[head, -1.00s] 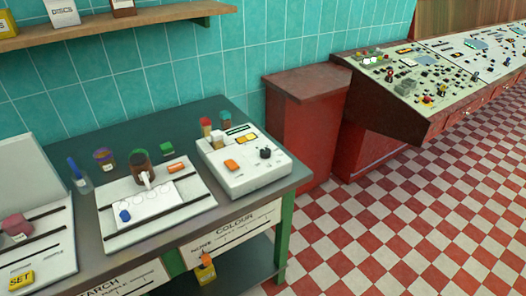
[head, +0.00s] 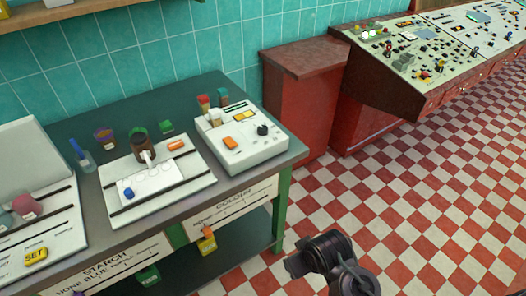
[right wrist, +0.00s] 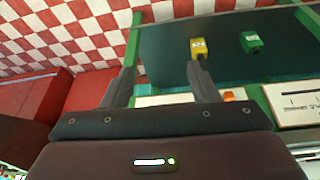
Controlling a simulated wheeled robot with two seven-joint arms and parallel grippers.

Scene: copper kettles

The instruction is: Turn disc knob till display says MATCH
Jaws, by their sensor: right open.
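The white colour unit (head: 241,146) stands at the right end of the dark bench top. A black knob (head: 262,130), which looks like the disc knob, sits on its right side. A narrow dark strip (head: 236,105) near its back edge may be the display; I cannot read any text there. My right gripper (head: 298,264) is low in front of the bench's right end, well apart from the knob. In the right wrist view its two fingers (right wrist: 160,82) are spread with nothing between them. My left gripper is not in view.
The bench's green leg (head: 281,205) and front edge lie near my right gripper. A lower shelf (right wrist: 165,50) carries a yellow block (right wrist: 197,48) and a green block (right wrist: 251,42). A red cabinet (head: 300,105) stands behind at right. The checkered floor is clear.

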